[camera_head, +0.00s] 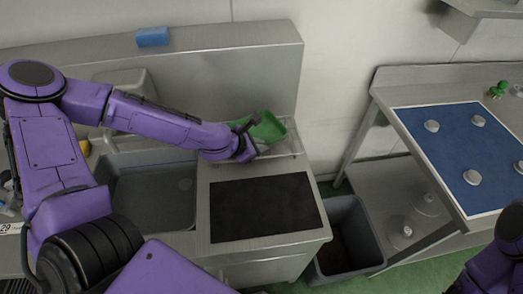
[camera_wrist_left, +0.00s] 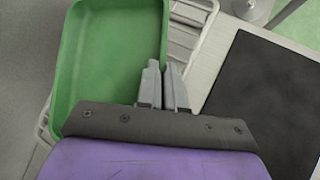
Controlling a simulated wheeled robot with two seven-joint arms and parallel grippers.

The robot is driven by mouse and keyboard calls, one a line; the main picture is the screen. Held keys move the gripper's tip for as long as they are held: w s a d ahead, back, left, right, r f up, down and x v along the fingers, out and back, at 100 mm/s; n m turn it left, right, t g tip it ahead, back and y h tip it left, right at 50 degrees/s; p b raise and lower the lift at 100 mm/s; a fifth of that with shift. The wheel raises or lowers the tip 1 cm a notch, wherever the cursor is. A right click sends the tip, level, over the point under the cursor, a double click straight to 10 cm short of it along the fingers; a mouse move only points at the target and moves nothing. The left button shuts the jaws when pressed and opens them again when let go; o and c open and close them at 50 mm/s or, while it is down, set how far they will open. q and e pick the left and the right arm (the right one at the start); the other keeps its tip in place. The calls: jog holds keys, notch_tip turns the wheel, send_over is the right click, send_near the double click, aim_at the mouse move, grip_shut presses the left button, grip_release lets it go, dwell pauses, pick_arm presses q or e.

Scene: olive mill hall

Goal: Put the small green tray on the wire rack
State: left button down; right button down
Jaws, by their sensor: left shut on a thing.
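The small green tray (camera_head: 268,128) is held at its edge by my left gripper (camera_head: 254,141), at the back of the counter. In the left wrist view the gripper's fingers (camera_wrist_left: 163,85) are shut on the right wall of the tray (camera_wrist_left: 112,45), which is empty. The pale wire rack (camera_head: 292,148) lies below the tray; its bars (camera_wrist_left: 188,40) show to the right of the tray in the wrist view. The tray looks tilted in the head view. I cannot tell whether it touches the rack. My right gripper does not show.
A black mat (camera_head: 266,207) lies on the counter in front of the rack. A sink (camera_head: 152,197) is to the left, and a blue sponge (camera_head: 152,36) is on the ledge behind. A grey bin (camera_head: 346,236) and a side table with a blue mat (camera_head: 455,150) are to the right.

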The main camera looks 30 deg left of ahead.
pick_arm(q)
jog(key=shift+w, duration=0.2)
jog(key=shift+s+d+f, duration=0.1)
jog(key=shift+s, duration=0.1)
jog(key=c, duration=1.3)
grip_release()
jog(key=shift+o, duration=0.2)
jog(key=shift+r+p, duration=0.35)
jog(key=shift+r, duration=0.05)
jog(key=p+v, duration=0.7)
jog(key=v, duration=0.4)
jog(key=shift+s+r, duration=0.25)
